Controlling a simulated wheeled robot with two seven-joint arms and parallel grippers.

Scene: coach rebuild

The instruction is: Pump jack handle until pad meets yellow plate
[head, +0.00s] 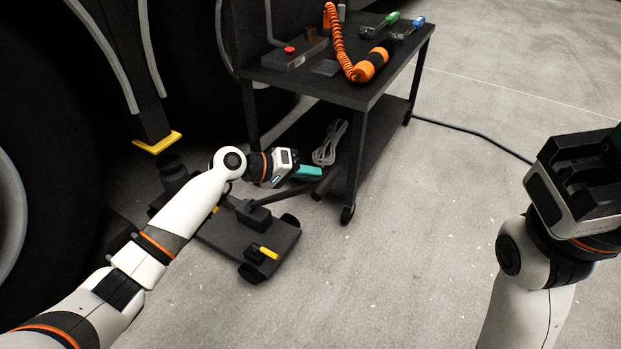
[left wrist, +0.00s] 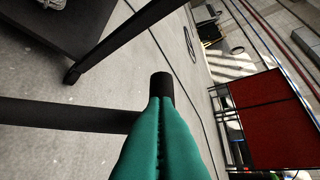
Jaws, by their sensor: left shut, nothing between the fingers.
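The yellow plate (head: 157,143) is under a dark bracket by the big tyre. The jack (head: 245,235) is a dark low trolley on the floor, its dark pad (head: 172,165) below the plate with a gap that is hard to judge. The jack handle (head: 277,197) slopes up to the right; it also shows as a dark bar in the left wrist view (left wrist: 60,115). My left gripper (head: 308,172) has teal fingers, shut and empty, over the handle's upper end; contact is unclear. My right gripper (head: 615,138) is partly cut off at the right edge; its opening is hidden.
A black wheeled cart (head: 330,88) stands just behind the handle, its near leg and caster close to my left gripper. It carries an orange coiled-cord tool (head: 368,66) and other tools. A cable (head: 480,137) crosses the floor. The floor at centre right is clear.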

